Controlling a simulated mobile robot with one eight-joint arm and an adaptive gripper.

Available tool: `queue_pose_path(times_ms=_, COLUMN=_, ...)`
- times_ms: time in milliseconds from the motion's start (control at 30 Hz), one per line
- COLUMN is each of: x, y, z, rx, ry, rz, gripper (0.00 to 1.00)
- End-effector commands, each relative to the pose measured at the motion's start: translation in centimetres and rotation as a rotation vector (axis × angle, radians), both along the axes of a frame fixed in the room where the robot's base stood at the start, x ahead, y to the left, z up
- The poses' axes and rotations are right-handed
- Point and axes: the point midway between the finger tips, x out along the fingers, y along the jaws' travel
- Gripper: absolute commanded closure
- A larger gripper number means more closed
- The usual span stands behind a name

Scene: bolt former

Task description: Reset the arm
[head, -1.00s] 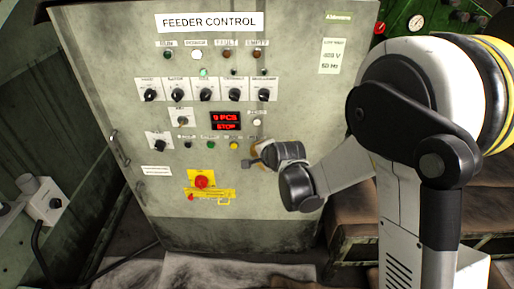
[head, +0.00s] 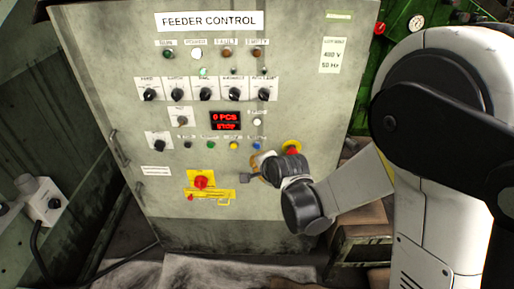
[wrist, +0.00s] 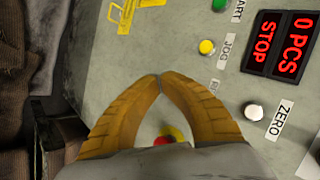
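My gripper (head: 260,161) is in front of the lower right part of the feeder control panel (head: 110,70). In the wrist view my gripper's two orange fingers (wrist: 159,77) curve together and meet at the tips, with nothing visible pinched there. A red button on yellow (wrist: 165,138) shows through the gap behind the tips. My arm reaches in from the right in the head view. Whether the fingers touch the panel cannot be told.
The panel has a row of black knobs (head: 205,94), a red display (head: 226,121) reading PCS and STOP, and a red switch on yellow (head: 201,182). A red button on yellow (head: 292,148) sits right of my gripper. A grey box (head: 43,200) is at left.

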Motion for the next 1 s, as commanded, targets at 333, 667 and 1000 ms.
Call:
queue_pose_path(times_ms=333, x=0.0, y=0.0, z=0.0, rx=0.0, ry=0.0, rz=0.0, gripper=1.0)
queue_pose_path(times_ms=667, x=-0.1, y=-0.2, z=0.3, rx=-0.01, ry=-0.001, rz=0.005, gripper=1.0)
queue_pose_path(times_ms=1000, x=-6.2, y=-7.5, z=8.1, rx=-0.332, ry=-0.023, rz=0.189, gripper=1.0)
